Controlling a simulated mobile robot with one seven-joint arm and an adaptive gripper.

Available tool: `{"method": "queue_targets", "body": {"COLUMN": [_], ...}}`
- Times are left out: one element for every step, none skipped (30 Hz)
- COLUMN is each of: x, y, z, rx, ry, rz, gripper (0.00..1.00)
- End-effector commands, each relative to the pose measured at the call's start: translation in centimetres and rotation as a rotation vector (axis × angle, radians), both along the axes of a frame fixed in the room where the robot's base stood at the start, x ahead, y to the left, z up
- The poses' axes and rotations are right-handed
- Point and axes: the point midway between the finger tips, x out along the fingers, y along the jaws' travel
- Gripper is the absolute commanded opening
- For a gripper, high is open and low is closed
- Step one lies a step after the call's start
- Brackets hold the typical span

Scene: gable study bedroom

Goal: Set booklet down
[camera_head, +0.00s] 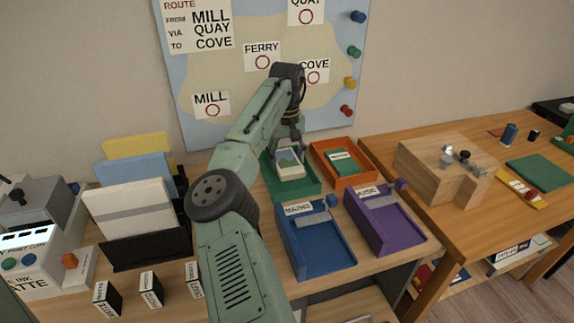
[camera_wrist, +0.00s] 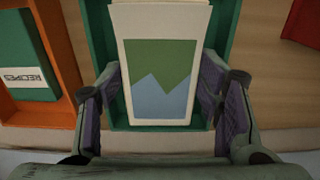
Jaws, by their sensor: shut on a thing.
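A white-bordered booklet (camera_head: 290,168) with a green and blue cover is at the green tray (camera_head: 313,189). In the wrist view, the booklet (camera_wrist: 160,65) lies between the two fingers of my gripper (camera_wrist: 160,90), with the green tray's wall (camera_wrist: 102,45) behind it. My gripper (camera_head: 288,148) reaches down from above and is shut on the booklet's sides. I cannot tell whether the booklet touches the tray floor. Part of the tray is hidden by my arm.
An orange tray (camera_head: 365,180) beside the green one holds a green booklet (camera_head: 343,161) marked RECIPES in the wrist view. A blue tray (camera_head: 322,262) and a purple tray (camera_head: 388,232) stand in front. A map board (camera_head: 190,75) stands behind. A wooden block (camera_head: 425,165) is at right.

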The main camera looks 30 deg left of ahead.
Motion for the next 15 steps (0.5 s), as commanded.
{"method": "queue_targets", "body": {"x": [-0.1,-0.1,-0.1,-0.1,-0.1,-0.1,-0.1,0.0,0.0,0.0,0.0,0.0,0.0,0.0,0.0], "y": [0.0,0.0,0.0,0.0,0.0,0.0,0.0,0.0,0.0,0.0,0.0,0.0,0.0,0.0,0.0], "z": [-0.6,-1.0,-1.5,-2.0,-2.4,-2.8,-3.1,-3.2,-3.2,-3.2,-3.2,-3.2,-3.2,-3.2,-3.3], "rx": [-0.002,-0.002,-0.001,0.0,0.001,-0.001,-0.001,-0.001,-0.001,-0.001,-0.001,-0.001,-0.001,-0.001,-0.001], "ry": [0.003,0.002,0.003,0.003,0.002,0.002,0.001,0.0,-0.001,-0.001,-0.001,-0.001,-0.001,-0.001,0.0], "rz": [0.0,0.001,0.001,0.001,0.001,0.001,0.001,0.001,0.001,0.001,0.001,0.001,0.0,0.0,0.0], "gripper": [0.3,0.3,0.3,0.3,0.3,0.3,0.3,0.3,0.3,0.3,0.3,0.3,0.3,0.3,0.3]}}
